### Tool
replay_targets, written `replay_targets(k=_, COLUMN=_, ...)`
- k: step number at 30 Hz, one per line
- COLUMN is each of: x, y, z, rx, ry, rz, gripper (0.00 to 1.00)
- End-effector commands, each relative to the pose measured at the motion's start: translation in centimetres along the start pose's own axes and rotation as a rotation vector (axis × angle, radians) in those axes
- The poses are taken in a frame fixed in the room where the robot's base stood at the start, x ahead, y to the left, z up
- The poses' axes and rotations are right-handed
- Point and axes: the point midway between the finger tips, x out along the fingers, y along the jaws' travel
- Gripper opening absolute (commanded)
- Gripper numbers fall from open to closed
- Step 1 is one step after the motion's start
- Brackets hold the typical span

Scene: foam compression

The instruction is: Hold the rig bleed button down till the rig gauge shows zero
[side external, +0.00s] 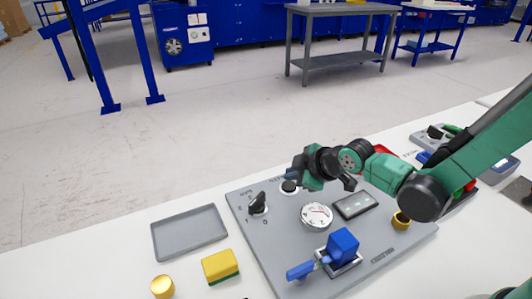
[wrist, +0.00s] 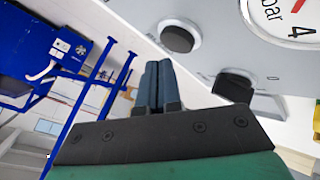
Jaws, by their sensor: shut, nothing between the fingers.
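The grey rig panel (side external: 285,240) lies on the white table. A round black button (side external: 290,187) in a pale ring sits at its far edge, and it also shows in the wrist view (wrist: 177,39). The round white rig gauge (side external: 316,216) is just in front of it. The gauge's edge shows in the wrist view (wrist: 285,18) with "bar", a 4 and a red needle part; I cannot read its value. My gripper (side external: 291,176) is shut and empty, close by the button. In the wrist view its blue fingertips (wrist: 158,65) appear apart from the button.
A black selector knob (side external: 258,204) stands left of the button. A dark display (side external: 355,205), a blue block with a lever (side external: 342,246) and a brass knob (side external: 401,221) are on the panel. A grey tray (side external: 190,233), a yellow-green sponge (side external: 220,267) and a brass cylinder (side external: 162,286) lie left.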

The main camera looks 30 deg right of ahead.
Motion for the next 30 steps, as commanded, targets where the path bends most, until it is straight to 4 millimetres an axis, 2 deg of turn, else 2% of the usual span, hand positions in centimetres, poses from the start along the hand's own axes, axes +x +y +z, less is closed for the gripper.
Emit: replay_targets(k=30, x=0.60, y=-0.44, z=0.44, rx=0.000, ry=0.000, rz=0.000, gripper=0.00)
